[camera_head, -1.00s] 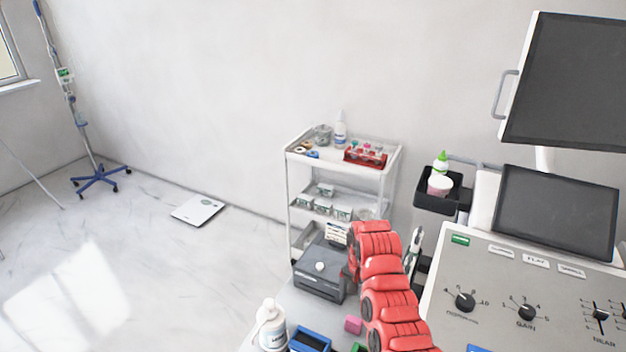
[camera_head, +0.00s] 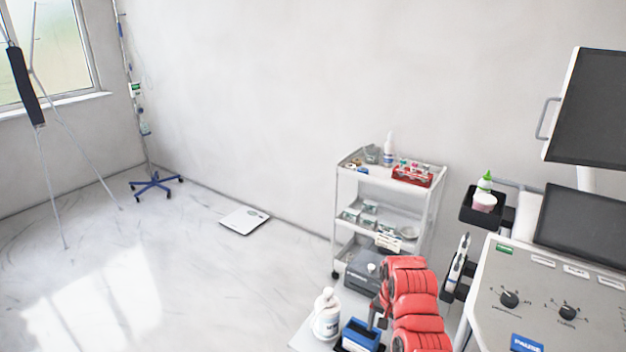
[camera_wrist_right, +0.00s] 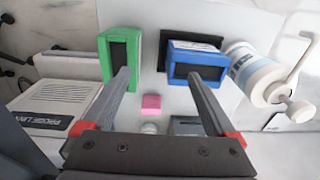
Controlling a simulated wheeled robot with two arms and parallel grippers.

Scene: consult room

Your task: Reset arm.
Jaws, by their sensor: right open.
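My right arm shows as a red segmented arm at the bottom of the head view, with its gripper (camera_head: 378,314) partly visible beside a blue box (camera_head: 361,335). In the right wrist view my right gripper (camera_wrist_right: 157,80) is open, its two grey fingers apart with nothing between them. Beyond the fingers are a green box (camera_wrist_right: 120,58), the blue box (camera_wrist_right: 198,62) and a small pink block (camera_wrist_right: 151,102) on the white surface. My left gripper is not in view.
A white pump bottle (camera_head: 326,316) stands left of the blue box. A white cart (camera_head: 342,212) with supplies stands behind my right arm. A console (camera_head: 545,290) with knobs and screens is at the right. The floor (camera_head: 190,275) at the left is open around a flat scale (camera_head: 244,220).

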